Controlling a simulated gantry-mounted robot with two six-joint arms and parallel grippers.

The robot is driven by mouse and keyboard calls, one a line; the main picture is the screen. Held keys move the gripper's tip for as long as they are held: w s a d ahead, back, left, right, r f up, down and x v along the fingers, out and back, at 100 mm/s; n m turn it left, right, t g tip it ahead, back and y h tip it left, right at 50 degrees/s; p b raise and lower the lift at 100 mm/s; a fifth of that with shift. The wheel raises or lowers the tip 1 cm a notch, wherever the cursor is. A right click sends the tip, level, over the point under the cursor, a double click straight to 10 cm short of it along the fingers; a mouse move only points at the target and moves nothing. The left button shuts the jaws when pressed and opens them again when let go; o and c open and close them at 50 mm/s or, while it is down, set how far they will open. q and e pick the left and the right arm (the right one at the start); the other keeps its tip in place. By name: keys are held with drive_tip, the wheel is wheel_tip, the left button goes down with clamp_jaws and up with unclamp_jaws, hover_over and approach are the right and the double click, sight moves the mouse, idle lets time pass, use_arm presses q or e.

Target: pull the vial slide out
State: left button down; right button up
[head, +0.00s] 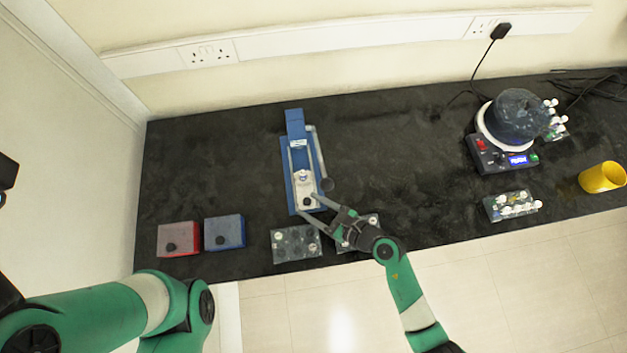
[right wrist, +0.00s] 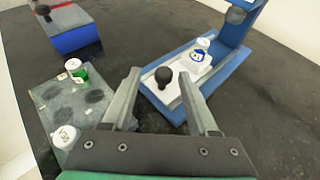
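The vial slide (head: 304,189) is a white strip in a long blue device (head: 291,188); it also shows in the right wrist view (right wrist: 187,91). A white-capped vial (right wrist: 203,46) stands on it, and a black knob (right wrist: 163,77) sits at its near end. My right gripper (head: 310,204) is open at the knob end of the slide. In the right wrist view its fingers (right wrist: 162,78) appear on either side of the knob, with visible gaps; contact cannot be seen. My left arm shows at lower left, but its gripper is not clearly in view.
A lever with a dark ball (head: 326,184) stands right of the device. Vial racks (head: 297,243) lie near the front edge, one partly under my right gripper. Red (head: 178,239) and blue (head: 225,231) boxes sit left. A hotplate (head: 490,156) and yellow cup (head: 602,177) stand right.

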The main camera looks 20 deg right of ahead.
drive_tip(key=shift+w, duration=0.1)
idle(0.3)
drive_tip(key=shift+d+r, duration=0.1)
drive_tip(key=shift+d, duration=0.05)
drive_tip(key=p+v, duration=0.3)
drive_tip(key=v, duration=0.8)
drive_tip(key=shift+s, duration=0.25)
